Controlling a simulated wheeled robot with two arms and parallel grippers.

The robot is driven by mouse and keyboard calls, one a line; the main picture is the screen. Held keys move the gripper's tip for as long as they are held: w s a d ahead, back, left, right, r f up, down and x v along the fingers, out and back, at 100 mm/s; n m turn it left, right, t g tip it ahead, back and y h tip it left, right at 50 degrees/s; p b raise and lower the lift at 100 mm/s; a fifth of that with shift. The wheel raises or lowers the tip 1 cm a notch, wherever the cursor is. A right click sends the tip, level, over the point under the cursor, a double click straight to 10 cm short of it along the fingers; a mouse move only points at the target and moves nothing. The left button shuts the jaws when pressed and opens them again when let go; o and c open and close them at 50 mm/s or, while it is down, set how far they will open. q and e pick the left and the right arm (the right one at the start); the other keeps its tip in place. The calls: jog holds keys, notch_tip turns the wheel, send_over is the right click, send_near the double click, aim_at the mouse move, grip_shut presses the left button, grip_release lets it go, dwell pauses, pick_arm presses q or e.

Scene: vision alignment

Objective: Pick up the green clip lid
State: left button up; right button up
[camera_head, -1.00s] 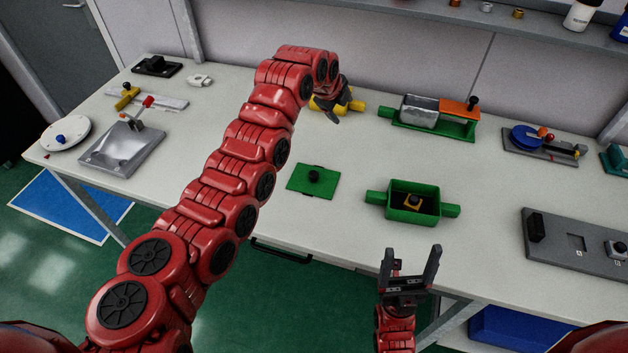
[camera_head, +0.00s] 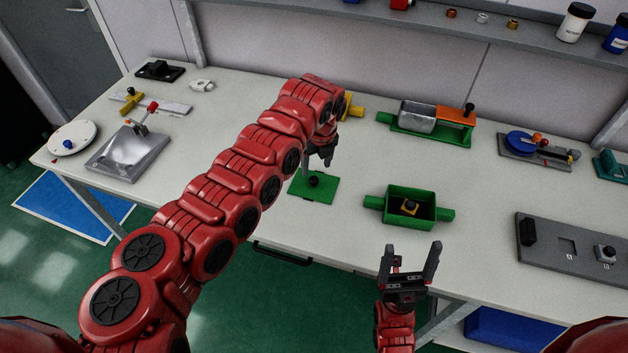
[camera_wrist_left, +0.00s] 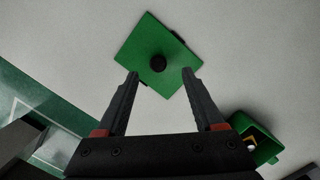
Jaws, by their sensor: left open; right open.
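My left gripper (camera_head: 320,158) is open and empty, just above and behind the lid in the head view. The fingers look apart from the knob; the exact height is hard to tell. My right gripper (camera_head: 410,262) is open and empty near the table's front edge.
A green box (camera_head: 424,216) with side tabs and a yellow and black part inside stands right of the lid. A green fixture with a metal bin (camera_head: 417,117) is behind it. A grey panel (camera_head: 571,247) lies at right. The table around the lid is mostly clear.

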aim_at(314, 179)
pick_arm(q)
jog(key=shift+f+p, duration=0.4)
jog(key=shift+f, duration=0.05)
jog(key=f, duration=0.1)
jog(key=f+p, duration=0.1)
jog(key=f, duration=0.1)
jog(key=shift+a+f+p, duration=0.25)
jog(key=shift+f+p, duration=0.05)
jog(key=shift+p, duration=0.05)
jog(key=shift+w+f, duration=0.2)
jog(key=shift+f, duration=0.35)
grip_shut()
